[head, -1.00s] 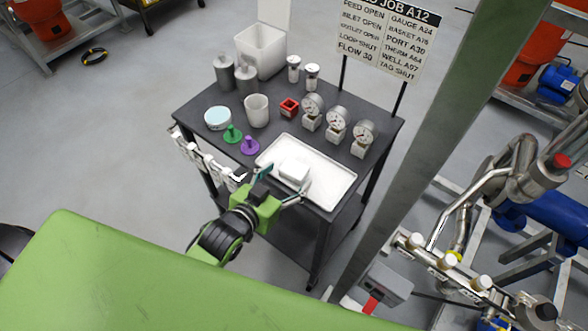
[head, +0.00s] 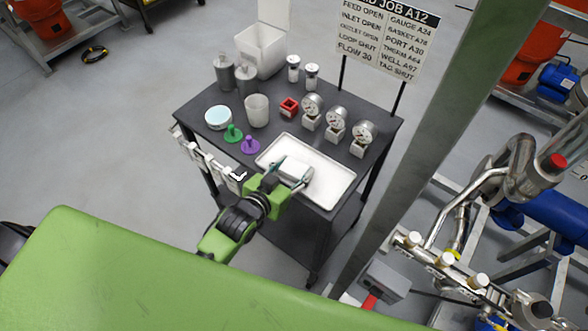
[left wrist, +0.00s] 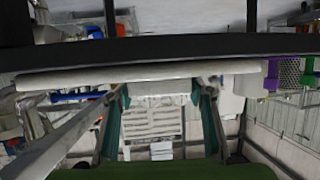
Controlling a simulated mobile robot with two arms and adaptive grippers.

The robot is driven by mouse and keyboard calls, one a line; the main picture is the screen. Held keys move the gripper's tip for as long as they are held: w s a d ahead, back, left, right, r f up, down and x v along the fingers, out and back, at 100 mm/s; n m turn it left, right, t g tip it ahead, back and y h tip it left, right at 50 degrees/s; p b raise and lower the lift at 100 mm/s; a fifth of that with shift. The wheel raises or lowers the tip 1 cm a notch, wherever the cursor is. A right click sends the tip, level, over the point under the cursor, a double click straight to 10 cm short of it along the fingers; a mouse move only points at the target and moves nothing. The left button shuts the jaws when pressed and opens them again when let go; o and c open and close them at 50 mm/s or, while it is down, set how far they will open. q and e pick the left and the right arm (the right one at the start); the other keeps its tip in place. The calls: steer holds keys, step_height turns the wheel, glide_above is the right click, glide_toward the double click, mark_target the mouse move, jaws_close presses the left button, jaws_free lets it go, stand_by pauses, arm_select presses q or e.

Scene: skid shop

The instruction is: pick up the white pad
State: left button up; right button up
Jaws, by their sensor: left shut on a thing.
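The white pad (head: 297,168) is a small white block at the white tray (head: 328,189) on the dark cart. My left gripper (head: 292,173) reaches over the tray's near side and is shut on the pad, with a finger on either side of it. The fingers partly hide the pad, and I cannot tell whether it is clear of the tray floor. In the left wrist view the teal fingers of my left gripper (left wrist: 160,122) stand on both sides of a pale area; the pad's outline is unclear there. My right gripper is not in view.
The dark cart (head: 190,108) also holds several gauges (head: 337,120), a red square part (head: 289,106), a white cup (head: 257,110), and green (head: 233,133) and purple (head: 250,145) pieces. A sign (head: 388,45) stands behind; a green post (head: 440,120) rises at right.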

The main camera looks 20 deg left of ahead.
arm_select(q)
steer(key=shift+r, duration=0.6)
steer(key=s+r, duration=1.2)
steer(key=s, duration=0.2)
steer(key=shift+d, duration=0.25)
steer(key=shift+w+f, duration=0.1)
